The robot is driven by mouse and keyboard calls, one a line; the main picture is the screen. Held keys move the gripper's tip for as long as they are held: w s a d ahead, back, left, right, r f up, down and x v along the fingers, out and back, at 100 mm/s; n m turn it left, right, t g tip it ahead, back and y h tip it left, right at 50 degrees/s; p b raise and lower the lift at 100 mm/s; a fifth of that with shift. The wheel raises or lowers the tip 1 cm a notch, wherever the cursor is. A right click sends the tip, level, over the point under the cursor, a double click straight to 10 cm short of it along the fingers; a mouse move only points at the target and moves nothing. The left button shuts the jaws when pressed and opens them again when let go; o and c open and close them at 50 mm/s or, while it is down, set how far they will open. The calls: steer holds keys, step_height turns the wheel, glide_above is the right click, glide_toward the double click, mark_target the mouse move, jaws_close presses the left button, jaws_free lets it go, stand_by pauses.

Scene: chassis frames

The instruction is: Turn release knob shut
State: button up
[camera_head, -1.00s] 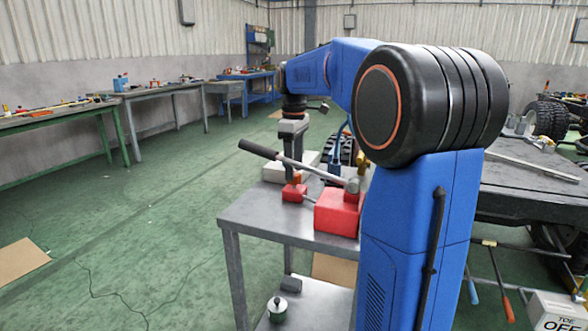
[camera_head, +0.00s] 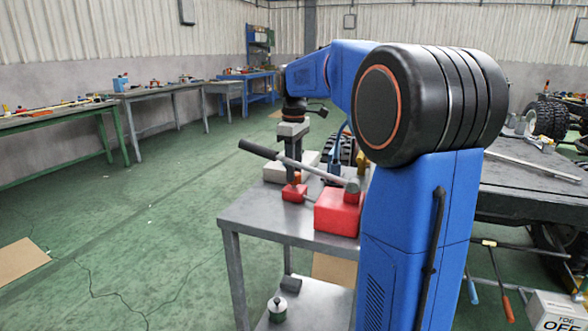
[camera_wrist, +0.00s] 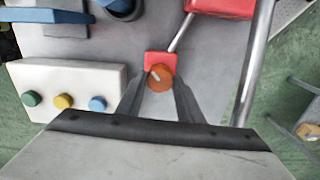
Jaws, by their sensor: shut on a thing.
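The release knob (camera_wrist: 161,77) is a round orange knob with a pale mark on its face, on a small red block (camera_wrist: 160,58). In the wrist view my gripper (camera_wrist: 160,85) points down with one finger on each side of the knob, shut on it. In the head view my gripper (camera_head: 293,165) reaches down to the small red block (camera_head: 294,192) on the grey metal table; the knob is mostly hidden there by the fingers and a lever in front.
A long lever with a black grip (camera_head: 258,149) crosses close in front of my gripper. A larger red block (camera_head: 338,212) stands to the right. A pale box (camera_wrist: 70,90) with green, yellow and blue buttons lies left of the knob. The grey table (camera_head: 265,215) is bare at its front left.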

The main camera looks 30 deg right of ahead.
steer(key=m, duration=0.4)
steer(key=shift+m, duration=2.1)
steer(key=o, duration=1.1)
steer(key=shift+c, duration=0.2)
steer(key=shift+r, duration=0.1)
step_height(320, 180, up, 17)
steer(key=shift+r, duration=0.1)
